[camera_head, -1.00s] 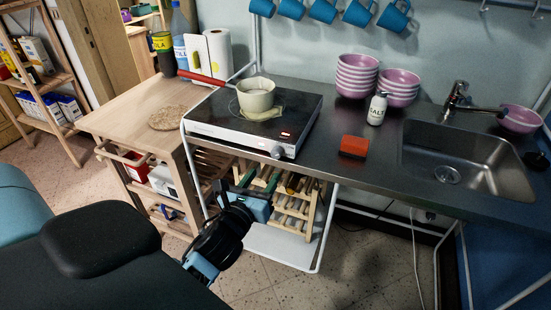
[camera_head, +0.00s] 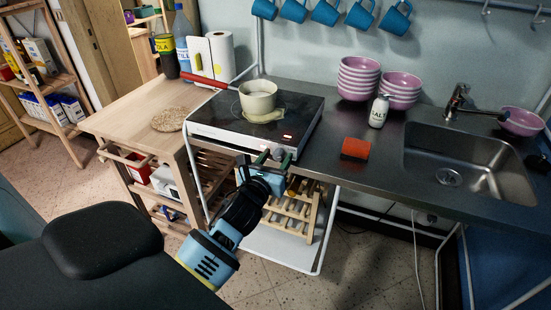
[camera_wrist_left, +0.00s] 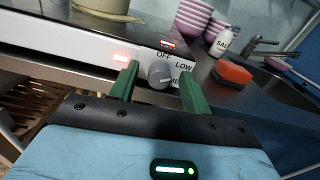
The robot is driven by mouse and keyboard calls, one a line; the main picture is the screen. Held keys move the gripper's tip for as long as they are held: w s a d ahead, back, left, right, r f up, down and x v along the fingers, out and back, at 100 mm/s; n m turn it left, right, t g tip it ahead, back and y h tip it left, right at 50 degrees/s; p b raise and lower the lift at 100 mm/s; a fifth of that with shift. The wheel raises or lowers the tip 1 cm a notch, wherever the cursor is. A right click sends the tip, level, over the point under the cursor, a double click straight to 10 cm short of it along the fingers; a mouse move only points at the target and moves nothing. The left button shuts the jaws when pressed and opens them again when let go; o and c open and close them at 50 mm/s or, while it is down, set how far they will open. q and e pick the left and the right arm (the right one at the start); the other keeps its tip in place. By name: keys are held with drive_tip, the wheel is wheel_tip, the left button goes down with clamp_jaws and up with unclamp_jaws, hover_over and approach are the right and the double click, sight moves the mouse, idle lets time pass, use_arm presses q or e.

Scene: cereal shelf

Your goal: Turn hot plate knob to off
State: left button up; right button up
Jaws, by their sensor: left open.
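The hot plate (camera_head: 225,126) sits on the left part of the metal counter, with a pale pot (camera_head: 257,97) on its black top. Its grey knob (camera_wrist_left: 159,76) is on the white front panel, with OFF and LOW printed around it; a further label is partly covered. A red light (camera_wrist_left: 122,57) glows on the panel to the knob's left. My left gripper (camera_head: 271,157) is at the front panel, open. In the left wrist view its green fingers (camera_wrist_left: 158,84) stand on either side of the knob; I cannot tell whether they touch it. My right gripper is not in view.
A red sponge (camera_head: 355,148) and a salt shaker (camera_head: 378,111) stand right of the hot plate. Stacked bowls (camera_head: 358,78) and the sink (camera_head: 468,163) are farther right. A wooden trolley (camera_head: 135,112) stands at the left. A wooden rack (camera_head: 290,215) is below the counter.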

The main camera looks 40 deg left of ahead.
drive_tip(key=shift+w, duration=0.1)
use_arm(q)
drive_tip(key=c, duration=1)
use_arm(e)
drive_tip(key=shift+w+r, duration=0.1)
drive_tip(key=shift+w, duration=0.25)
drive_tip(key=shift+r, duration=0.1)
use_arm(q)
drive_tip(key=shift+r+n+p, duration=0.1)
drive_tip(key=shift+n+p, duration=0.4)
drive_tip(key=shift+n, duration=0.5)
drive_tip(key=n+p, duration=0.1)
drive_tip(key=n, duration=0.1)
drive_tip(key=shift+n, duration=0.3)
drive_tip(key=n, duration=0.4)
drive_tip(key=shift+p, duration=0.4)
drive_tip(key=shift+a+f+n, duration=0.1)
drive_tip(key=shift+f+n, duration=0.1)
drive_tip(key=shift+n, duration=1.4)
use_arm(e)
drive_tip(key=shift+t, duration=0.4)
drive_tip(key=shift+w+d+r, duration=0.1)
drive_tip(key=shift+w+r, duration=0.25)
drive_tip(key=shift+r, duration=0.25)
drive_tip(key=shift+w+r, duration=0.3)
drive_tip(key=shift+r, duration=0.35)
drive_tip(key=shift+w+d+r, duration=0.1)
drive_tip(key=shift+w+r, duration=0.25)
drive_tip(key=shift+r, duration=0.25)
